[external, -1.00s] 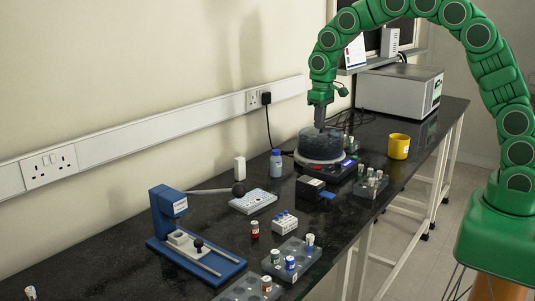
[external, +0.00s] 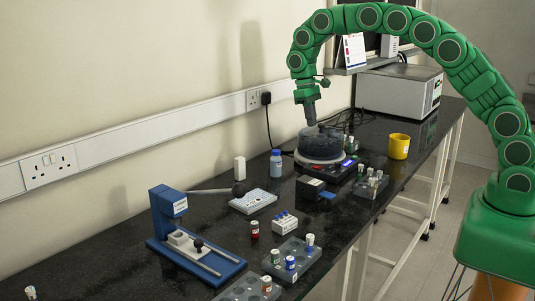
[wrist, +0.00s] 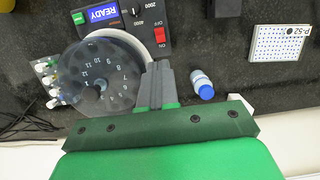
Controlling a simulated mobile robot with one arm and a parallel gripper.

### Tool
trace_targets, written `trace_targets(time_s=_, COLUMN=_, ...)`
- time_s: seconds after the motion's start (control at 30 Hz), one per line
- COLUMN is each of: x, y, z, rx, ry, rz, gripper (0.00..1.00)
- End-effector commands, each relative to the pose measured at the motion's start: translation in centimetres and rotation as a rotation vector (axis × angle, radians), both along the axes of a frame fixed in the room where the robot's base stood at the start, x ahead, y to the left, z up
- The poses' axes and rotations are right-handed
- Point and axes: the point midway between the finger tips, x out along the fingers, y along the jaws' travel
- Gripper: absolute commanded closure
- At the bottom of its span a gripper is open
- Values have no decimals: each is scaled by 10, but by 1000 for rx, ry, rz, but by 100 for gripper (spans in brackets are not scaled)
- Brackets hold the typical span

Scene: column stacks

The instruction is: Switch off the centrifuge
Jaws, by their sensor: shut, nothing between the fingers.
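The centrifuge is a round unit with a translucent dark lid (external: 318,143) and a black control panel toward the front right. In the wrist view its numbered rotor (wrist: 100,78) shows at the left. The panel there has a lit blue READY display (wrist: 103,13), a dial partly cut off at the top edge, and a red switch (wrist: 160,34). The switch's position is too small to tell. My gripper (external: 312,122) is shut and empty, pointing down, tilted, above the lid's back edge. In the wrist view my shut fingers (wrist: 160,68) lie below the switch.
A blue-capped bottle (external: 276,163) stands left of the centrifuge. Vial racks (external: 371,184) and a yellow mug (external: 399,146) are at its right. A dark box (external: 311,187) sits in front. A white well plate (external: 253,201) and a blue stand (external: 168,215) are further left.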

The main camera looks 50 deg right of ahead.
Motion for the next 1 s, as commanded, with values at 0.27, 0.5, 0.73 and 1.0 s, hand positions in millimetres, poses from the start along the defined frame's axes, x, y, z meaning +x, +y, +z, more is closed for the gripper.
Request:
trace_targets(time_s=0.27, x=-1, y=0, z=-3, rx=0, ry=1, rz=0, gripper=100)
trace_targets(time_s=0.5, x=-8, y=0, z=-28, rx=0, ry=3, rz=0, gripper=100)
trace_targets(time_s=0.73, x=-17, y=0, z=-67, rx=-1, ry=6, rz=0, gripper=100)
trace_targets(time_s=1.0, x=-26, y=0, z=-109, rx=0, ry=4, rz=0, gripper=100)
